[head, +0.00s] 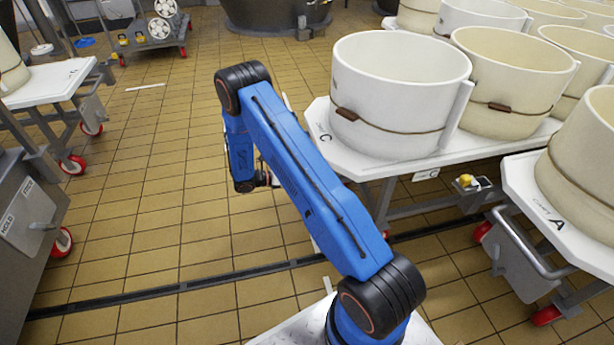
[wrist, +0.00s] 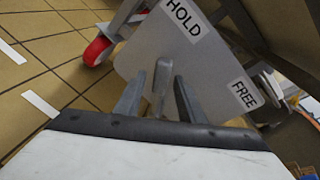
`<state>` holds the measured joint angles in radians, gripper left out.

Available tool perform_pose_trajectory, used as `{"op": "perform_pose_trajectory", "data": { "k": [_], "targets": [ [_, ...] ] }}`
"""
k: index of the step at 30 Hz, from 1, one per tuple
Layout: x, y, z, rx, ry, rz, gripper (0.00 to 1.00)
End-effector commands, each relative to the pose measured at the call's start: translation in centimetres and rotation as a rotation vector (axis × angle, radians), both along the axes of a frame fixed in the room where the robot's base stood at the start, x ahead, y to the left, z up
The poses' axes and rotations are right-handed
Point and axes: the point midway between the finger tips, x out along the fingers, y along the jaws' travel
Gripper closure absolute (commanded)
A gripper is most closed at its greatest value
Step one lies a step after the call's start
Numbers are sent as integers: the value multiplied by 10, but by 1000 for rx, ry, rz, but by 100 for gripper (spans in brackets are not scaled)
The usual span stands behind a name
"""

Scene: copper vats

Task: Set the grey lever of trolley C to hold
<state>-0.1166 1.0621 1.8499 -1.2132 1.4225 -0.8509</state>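Trolley C (head: 350,165) stands right of my arm in the head view, with a large white tub (head: 395,95) on top and a "C" label on its edge. In the wrist view, a grey plate (wrist: 215,70) carries the word HOLD at the top and FREE at the lower right. The grey lever (wrist: 161,80) shows in front of this plate. My gripper (wrist: 155,90) is open, with one finger on each side of the lever and gaps visible. Which label the lever is set to I cannot tell. The head view hides the lever and fingers behind my arm.
Trolley A (head: 535,205) stands close at the right. Another trolley (head: 50,80) and a grey cabinet with a HOLD plate (head: 28,215) are at the left. A red caster (wrist: 97,50) is beside the plate. Tiled floor is clear left of my arm.

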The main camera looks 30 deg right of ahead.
Motion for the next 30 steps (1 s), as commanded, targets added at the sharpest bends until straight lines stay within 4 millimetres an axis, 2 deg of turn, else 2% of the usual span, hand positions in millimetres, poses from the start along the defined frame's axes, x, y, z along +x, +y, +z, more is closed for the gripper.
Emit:
{"op": "perform_pose_trajectory", "data": {
  "k": [6,18,24,30],
  "targets": [
    [10,43,10,1,-3,3,64],
    [24,116,26,2,-2,3,64],
    [28,136,31,1,-1,3,64],
    [29,141,32,2,-1,1,64]
  ]
}}
